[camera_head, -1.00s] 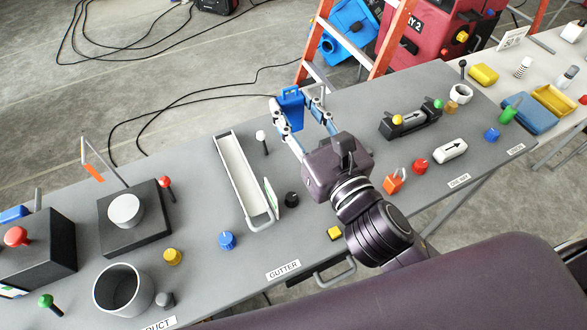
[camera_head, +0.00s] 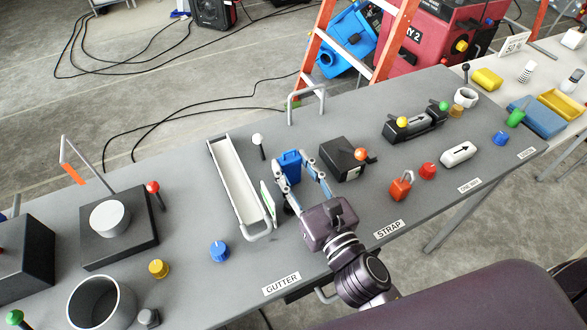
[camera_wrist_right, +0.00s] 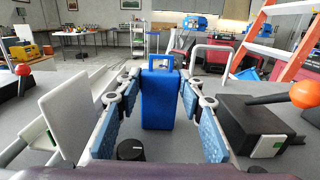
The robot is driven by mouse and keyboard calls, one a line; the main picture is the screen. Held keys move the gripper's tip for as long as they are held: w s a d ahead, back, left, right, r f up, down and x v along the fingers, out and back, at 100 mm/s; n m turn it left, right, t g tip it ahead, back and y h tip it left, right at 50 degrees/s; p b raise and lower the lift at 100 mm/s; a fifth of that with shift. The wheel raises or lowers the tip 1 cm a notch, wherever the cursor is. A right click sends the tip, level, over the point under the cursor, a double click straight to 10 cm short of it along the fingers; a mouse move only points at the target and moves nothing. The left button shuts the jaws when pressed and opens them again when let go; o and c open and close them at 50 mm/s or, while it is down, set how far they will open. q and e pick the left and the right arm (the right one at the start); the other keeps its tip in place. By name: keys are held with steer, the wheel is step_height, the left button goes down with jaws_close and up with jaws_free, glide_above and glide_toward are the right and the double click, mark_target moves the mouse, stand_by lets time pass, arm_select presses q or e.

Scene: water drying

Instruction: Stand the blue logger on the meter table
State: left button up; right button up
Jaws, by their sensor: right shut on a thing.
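The blue logger (camera_head: 289,165) is an upright blue box with a loop handle on top. It shows in the middle of the right wrist view (camera_wrist_right: 157,98). My right gripper (camera_head: 301,170) is shut on it, with one blue-padded finger on each side. The logger is over the grey table (camera_head: 330,215), between the white gutter and a black box. I cannot tell whether its base touches the table top. No label shows which table is the meter table. My left gripper is out of view.
The white gutter (camera_head: 236,175) is left of the logger, with a small upright panel (camera_head: 267,205) close by. A black box (camera_head: 341,160) with an orange-knobbed lever is close on the right. A metal hoop (camera_head: 305,98) stands behind. A pale table (camera_head: 545,62) is at far right.

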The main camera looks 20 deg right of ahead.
steer(key=shift+f, duration=0.15)
steer(key=o, duration=1.2)
